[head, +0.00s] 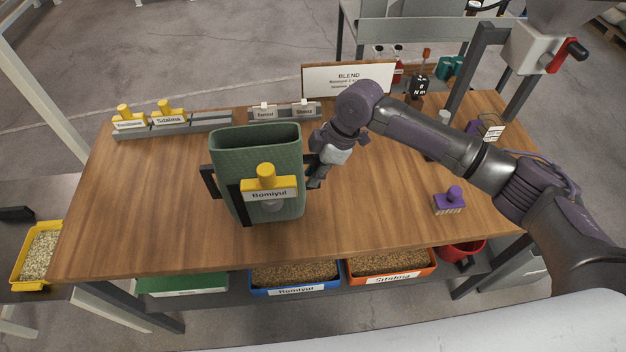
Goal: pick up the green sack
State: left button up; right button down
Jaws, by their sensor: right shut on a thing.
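The green sack (257,147) is dark green and open at the top, and it is upright over the front middle of the table. A yellow-knobbed label reading Bomiyul (268,188) sits against its front. Dark bracket-like parts show at its left side and front. My right gripper (316,172) is at the sack's right side and is shut on it; the fingertips are partly hidden. I cannot tell whether the sack's bottom touches the table. My left gripper is not in view.
The wooden table (140,215) has clear room left of the sack. Label racks (205,122) and a BLEND sign (346,78) stand along the back. A purple brush (449,201) lies at right. Grain bins, one blue (296,290) and one orange (391,278), sit below the front edge.

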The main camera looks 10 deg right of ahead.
aim_at(314, 157)
jog(key=s+d+r+b, duration=0.3)
jog(key=s+d+r, duration=0.4)
jog(key=d, duration=0.2)
jog(key=shift+w+a+r+p, duration=0.15)
jog(key=shift+w+a+p, duration=0.5)
jog(key=shift+w+a, duration=0.55)
jog(key=shift+w+a+r+p, duration=0.1)
jog(key=shift+w+a+p, duration=0.65)
jog(key=shift+a, duration=0.7)
jog(key=shift+w+a+r+p, duration=0.15)
jog(key=shift+w+a+p, duration=0.4)
jog(key=shift+w+a, duration=0.7)
jog(key=shift+s+a, duration=0.1)
jog(key=shift+s, duration=0.05)
jog(key=shift+a, duration=0.1)
jog(key=shift+w+a+p, duration=0.35)
jog(key=shift+w+a, duration=0.05)
jog(key=shift+a, duration=0.05)
jog(key=shift+f, duration=0.15)
